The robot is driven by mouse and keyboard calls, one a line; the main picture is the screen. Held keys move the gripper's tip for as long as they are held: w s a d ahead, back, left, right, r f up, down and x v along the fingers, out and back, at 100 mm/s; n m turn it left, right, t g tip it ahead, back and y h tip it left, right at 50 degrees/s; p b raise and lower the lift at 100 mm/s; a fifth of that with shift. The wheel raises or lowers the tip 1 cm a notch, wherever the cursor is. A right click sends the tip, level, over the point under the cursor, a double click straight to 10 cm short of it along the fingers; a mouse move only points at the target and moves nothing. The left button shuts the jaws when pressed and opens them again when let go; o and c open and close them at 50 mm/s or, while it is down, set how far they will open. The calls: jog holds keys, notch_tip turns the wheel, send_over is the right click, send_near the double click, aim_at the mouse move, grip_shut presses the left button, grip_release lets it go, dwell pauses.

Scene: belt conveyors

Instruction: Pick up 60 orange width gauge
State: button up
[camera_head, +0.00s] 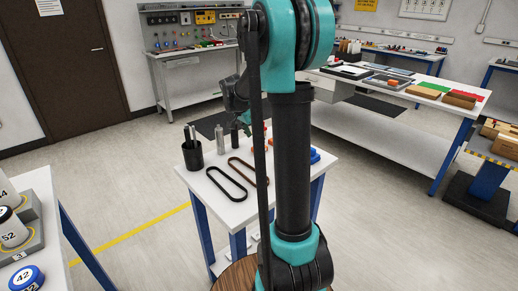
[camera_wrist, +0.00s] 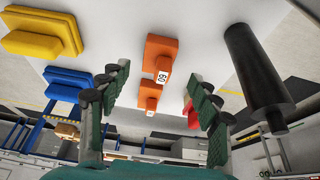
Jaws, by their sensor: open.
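The orange width gauge (camera_wrist: 161,52) is a stepped block with a white label reading 60, which appears upside down in the wrist view. It rests on the white table top (camera_wrist: 208,32). My gripper (camera_wrist: 160,88) is open, with its green-padded fingers to the left and right of the gauge in that view. No contact with the gauge shows. In the head view my dark gripper is over the small white table, partly behind my arm, and the gauge is mostly hidden there.
The head view shows a black cup (camera_head: 192,154) and a black belt (camera_head: 226,184) on the table.

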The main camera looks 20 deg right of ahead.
aim_at(259, 147)
jog(key=shift+d+x, duration=0.2)
jog(key=shift+x, duration=1.1)
jog(key=shift+d+x, duration=0.15)
jog(key=shift+x, duration=1.15)
jog(key=shift+r, duration=0.1)
jog(key=shift+c, duration=0.6)
jog(key=c, duration=1.2)
